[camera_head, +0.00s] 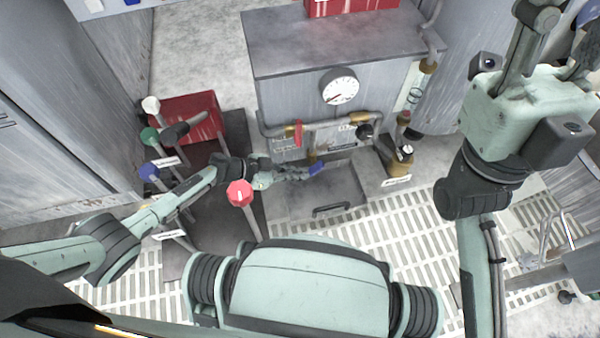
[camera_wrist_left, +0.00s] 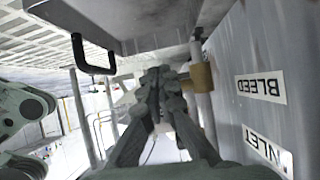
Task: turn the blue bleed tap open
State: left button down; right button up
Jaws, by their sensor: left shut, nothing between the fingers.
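The blue bleed tap (camera_head: 316,168) is a small blue handle low on the front of the grey cabinet, below the pipework. My left gripper (camera_head: 306,174) is shut and empty, its fingertips right beside the tap; I cannot tell whether they touch. In the left wrist view the closed fingers (camera_wrist_left: 160,76) point at a brass fitting (camera_wrist_left: 202,76) on a pipe, and the tap is hidden. An upside-down BLEED label (camera_wrist_left: 261,88) is on the panel to the right. My right gripper (camera_head: 560,35) is at the upper right, its fingertips cut off by the frame edge.
A round gauge (camera_head: 340,87) and a red handle (camera_head: 298,133) are above the tap. Levers with white, green, blue (camera_head: 149,172) and red (camera_head: 240,193) knobs stand left, close to my left arm. A brass-coloured container (camera_head: 400,161) stands right. Slatted flooring (camera_head: 400,235) is in front.

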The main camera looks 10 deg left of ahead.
pick_arm(q)
jog(key=f+b, duration=0.1)
jog(key=d+f+h+b, duration=0.1)
jog(key=shift+w+f+b, duration=0.2)
jog(key=shift+f+b, duration=0.15)
dwell(0.4)
jog(key=shift+r, duration=0.1)
dwell(1.3)
